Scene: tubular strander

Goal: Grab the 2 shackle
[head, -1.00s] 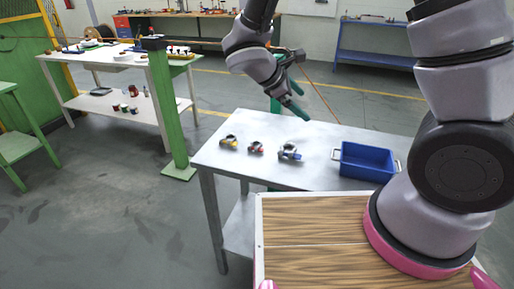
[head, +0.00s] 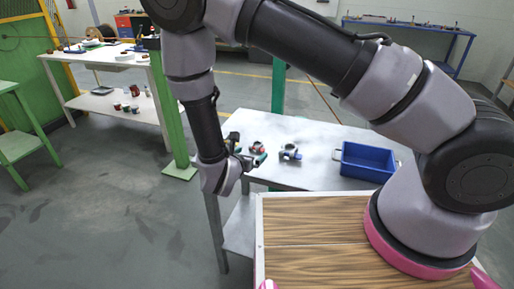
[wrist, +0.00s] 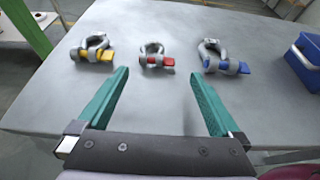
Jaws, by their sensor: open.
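Three grey metal shackles lie in a row on the grey table. In the wrist view, the one with a yellow pin (wrist: 93,50) is left, the one with a red pin (wrist: 154,56) is in the middle, and the one with a blue pin (wrist: 220,58) is right. No number shows on any of them. My gripper (wrist: 160,76) is open and empty, with its teal fingers on either side of the line to the red-pin shackle, which lies beyond the tips. In the head view, my gripper (head: 250,150) is at the table's left front edge and hides the yellow-pin shackle.
A blue bin (head: 368,162) with handles stands on the table (head: 325,135) right of the shackles. A green post (head: 171,110) rises left of the table. Another white table (head: 90,58) with items stands farther back. The tabletop around the shackles is clear.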

